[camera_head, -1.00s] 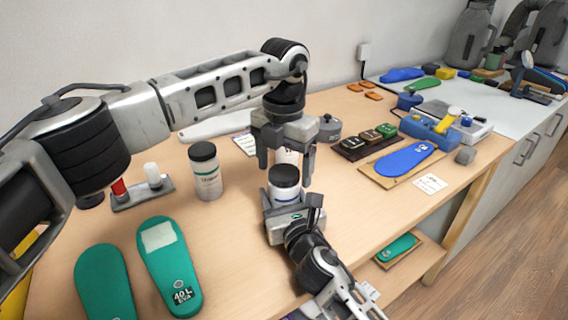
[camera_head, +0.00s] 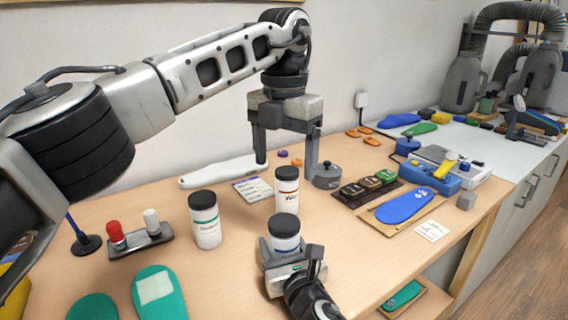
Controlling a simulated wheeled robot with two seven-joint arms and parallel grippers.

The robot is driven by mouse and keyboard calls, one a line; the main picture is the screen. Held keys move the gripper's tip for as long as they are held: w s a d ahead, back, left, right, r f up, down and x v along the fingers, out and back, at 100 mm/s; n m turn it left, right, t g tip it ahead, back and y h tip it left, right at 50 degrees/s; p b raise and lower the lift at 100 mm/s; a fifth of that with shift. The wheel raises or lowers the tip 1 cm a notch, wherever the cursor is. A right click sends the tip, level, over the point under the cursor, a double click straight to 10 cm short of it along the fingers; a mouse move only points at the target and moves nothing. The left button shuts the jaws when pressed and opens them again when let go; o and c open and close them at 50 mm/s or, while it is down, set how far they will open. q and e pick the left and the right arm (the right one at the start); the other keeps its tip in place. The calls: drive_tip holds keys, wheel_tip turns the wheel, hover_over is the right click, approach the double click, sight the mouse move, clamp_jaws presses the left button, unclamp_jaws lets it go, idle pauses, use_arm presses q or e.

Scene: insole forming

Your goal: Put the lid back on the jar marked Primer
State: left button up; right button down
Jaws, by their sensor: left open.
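A white jar (camera_head: 284,243) with a dark lid (camera_head: 284,225) seated on it stands upright at the front. My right gripper (camera_head: 290,268) is around its lower part and appears shut on it; the fingertips are partly hidden. I cannot read this jar's label. A second dark-lidded jar (camera_head: 287,201), with a red-brown label that seems to start with "Wa", stands just behind. A third dark-lidded jar (camera_head: 207,231), with a teal label, stands to the left. My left gripper (camera_head: 286,168) is open and empty, above and behind the second jar.
A stand with red and white bottles (camera_head: 140,240) is left of the jars. A grey round pot (camera_head: 327,176), a tray of small blocks (camera_head: 364,191) and a blue insole (camera_head: 404,205) lie to the right. Teal insoles (camera_head: 160,293) lie at the front left.

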drive_tip(key=shift+c, duration=2.2)
unclamp_jaws()
drive_tip(key=v, duration=1.6)
drive_tip(key=shift+f, duration=0.1)
